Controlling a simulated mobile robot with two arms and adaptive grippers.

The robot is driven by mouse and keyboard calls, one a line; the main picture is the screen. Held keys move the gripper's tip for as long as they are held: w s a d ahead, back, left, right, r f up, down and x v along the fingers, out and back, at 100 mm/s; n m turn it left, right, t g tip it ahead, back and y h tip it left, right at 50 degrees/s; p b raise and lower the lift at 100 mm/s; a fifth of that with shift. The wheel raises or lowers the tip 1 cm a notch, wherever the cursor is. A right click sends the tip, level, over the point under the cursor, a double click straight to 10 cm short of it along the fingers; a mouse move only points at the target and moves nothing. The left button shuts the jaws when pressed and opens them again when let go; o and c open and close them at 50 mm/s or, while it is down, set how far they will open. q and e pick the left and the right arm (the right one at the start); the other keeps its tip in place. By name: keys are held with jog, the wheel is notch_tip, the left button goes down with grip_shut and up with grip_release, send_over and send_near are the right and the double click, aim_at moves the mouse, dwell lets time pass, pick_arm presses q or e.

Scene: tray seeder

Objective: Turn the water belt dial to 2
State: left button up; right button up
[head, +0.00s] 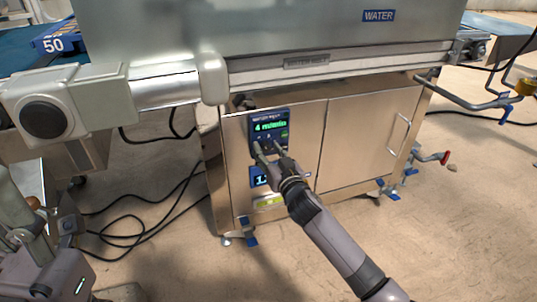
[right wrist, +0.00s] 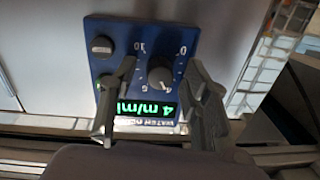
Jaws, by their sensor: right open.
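The water belt dial (right wrist: 161,75) is a round dark knob on a blue control panel (right wrist: 110,72). The right wrist view shows the panel upside down, with scale marks 0, 5 and 10 around the dial. The green display (right wrist: 147,111) reads 4 m/min; it also shows in the head view (head: 270,126). My right gripper (right wrist: 163,78) is open, with one finger on each side of the dial and visible gaps to it. In the head view my right gripper (head: 266,150) is in front of the panel and hides the dial. My left gripper does not show clearly.
A second knob (right wrist: 102,45) sits on the panel beside the dial. The panel is on a metal cabinet (head: 350,150) under the WATER hood (head: 280,30). A roller housing (head: 60,105) juts out at left. Black cables (head: 150,210) lie on the floor.

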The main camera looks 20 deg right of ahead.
grip_shut()
dwell(0.6)
